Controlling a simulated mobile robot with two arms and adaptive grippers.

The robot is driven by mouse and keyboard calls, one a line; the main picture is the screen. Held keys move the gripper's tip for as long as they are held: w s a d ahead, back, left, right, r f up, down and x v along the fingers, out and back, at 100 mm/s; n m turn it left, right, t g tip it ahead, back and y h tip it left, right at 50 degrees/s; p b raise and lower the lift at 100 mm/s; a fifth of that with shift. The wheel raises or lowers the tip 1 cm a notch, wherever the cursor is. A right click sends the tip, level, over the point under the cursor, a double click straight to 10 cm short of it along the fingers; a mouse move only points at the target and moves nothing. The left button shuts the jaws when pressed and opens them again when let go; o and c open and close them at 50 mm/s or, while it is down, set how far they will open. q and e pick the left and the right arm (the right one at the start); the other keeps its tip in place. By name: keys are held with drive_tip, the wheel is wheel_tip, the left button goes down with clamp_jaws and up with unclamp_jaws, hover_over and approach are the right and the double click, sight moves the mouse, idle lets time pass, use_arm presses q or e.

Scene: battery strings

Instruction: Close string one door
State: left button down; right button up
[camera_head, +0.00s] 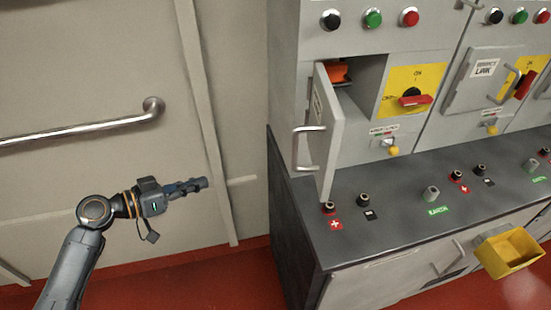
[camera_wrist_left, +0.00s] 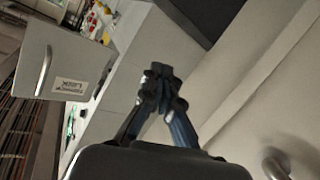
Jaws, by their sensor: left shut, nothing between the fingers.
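The string one door (camera_head: 325,135) is a grey panel with a metal handle (camera_head: 309,148). It stands swung open from the left cabinet, and an orange part (camera_head: 338,72) shows in the compartment behind it. My left gripper (camera_head: 203,183) is shut and empty, left of the door and apart from it, in front of the wall. In the left wrist view the door (camera_wrist_left: 64,62) with its label is at the upper left, and the shut left gripper (camera_wrist_left: 162,80) is at the centre. My right gripper is in neither view.
The dark counter (camera_head: 420,200) below the door carries several terminals. A yellow panel with a red switch (camera_head: 412,99) is right of the compartment. A wall rail (camera_head: 90,130) is at the left. A yellow bin (camera_head: 508,252) is at the lower right. Free room lies between gripper and door.

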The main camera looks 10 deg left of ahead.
use_arm(q)
drive_tip(key=s+d+r+m+g+h, duration=0.2)
drive_tip(key=s+d+r+m+h, duration=0.15)
drive_tip(key=r, duration=0.45)
drive_tip(key=s+d+r+m+g+h, duration=0.25)
drive_tip(key=s+r+m, duration=0.2)
drive_tip(key=r, duration=0.35)
drive_tip(key=p+x, duration=0.7)
drive_tip(key=x, duration=0.7)
drive_tip(key=shift+d+f+t+p, duration=0.15)
drive_tip(key=shift+f+t+p, duration=0.1)
drive_tip(key=shift+t+p, duration=0.1)
drive_tip(key=shift+s, duration=0.1)
